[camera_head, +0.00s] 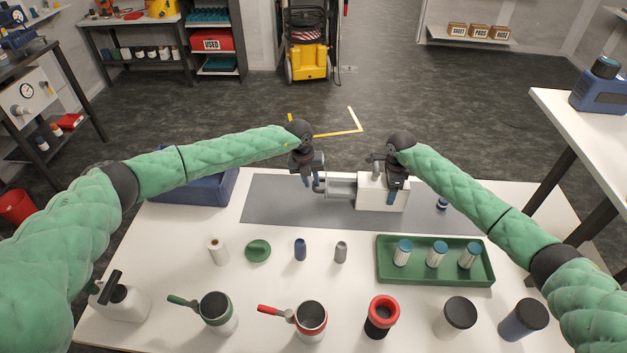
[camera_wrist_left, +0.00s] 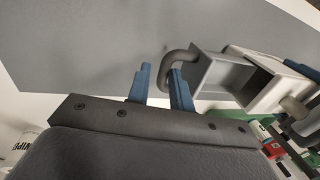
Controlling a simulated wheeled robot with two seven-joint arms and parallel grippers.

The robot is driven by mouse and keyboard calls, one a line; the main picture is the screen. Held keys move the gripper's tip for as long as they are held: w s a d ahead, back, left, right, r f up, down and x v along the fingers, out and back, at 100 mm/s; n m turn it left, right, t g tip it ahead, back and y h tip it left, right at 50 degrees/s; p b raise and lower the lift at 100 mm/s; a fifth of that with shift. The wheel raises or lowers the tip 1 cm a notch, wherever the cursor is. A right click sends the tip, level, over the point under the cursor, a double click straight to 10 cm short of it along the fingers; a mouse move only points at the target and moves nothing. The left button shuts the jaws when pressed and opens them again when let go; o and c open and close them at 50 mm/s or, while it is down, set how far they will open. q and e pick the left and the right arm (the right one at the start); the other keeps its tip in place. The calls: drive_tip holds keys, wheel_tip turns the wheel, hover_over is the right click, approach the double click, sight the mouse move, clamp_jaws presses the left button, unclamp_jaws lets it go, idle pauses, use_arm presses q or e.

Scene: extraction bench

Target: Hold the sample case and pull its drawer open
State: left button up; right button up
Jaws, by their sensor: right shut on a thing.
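The white sample case (camera_head: 368,196) stands on the grey mat at the back of the bench. Its grey drawer (camera_head: 341,187) is pulled out to the left, and the left wrist view shows its hollow inside (camera_wrist_left: 222,77). My right gripper (camera_head: 393,186) is shut on the case, its blue fingers on the body. My left gripper (camera_head: 308,177) is at the drawer's left end. In the left wrist view its two blue fingers (camera_wrist_left: 160,88) are apart, with the dark curved handle (camera_wrist_left: 177,58) between them, nearer the right finger. A clear gap shows beside the other finger.
A green tray (camera_head: 436,281) with several capped vials lies in front of the case. Mugs, jars and small bottles line the front of the bench. A blue box (camera_head: 195,190) stands at the back left. The grey mat (camera_head: 268,205) is bare left of the drawer.

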use_arm(q)
drive_tip(key=shift+o, duration=1.1)
drive_tip(key=shift+a, duration=0.1)
use_arm(e)
drive_tip(key=shift+d, duration=0.1)
use_arm(q)
wheel_tip(320, 180, up, 12)
drive_tip(key=a, duration=0.2)
drive_tip(key=shift+f, duration=0.1)
use_arm(e)
drive_tip(key=o, duration=1.3)
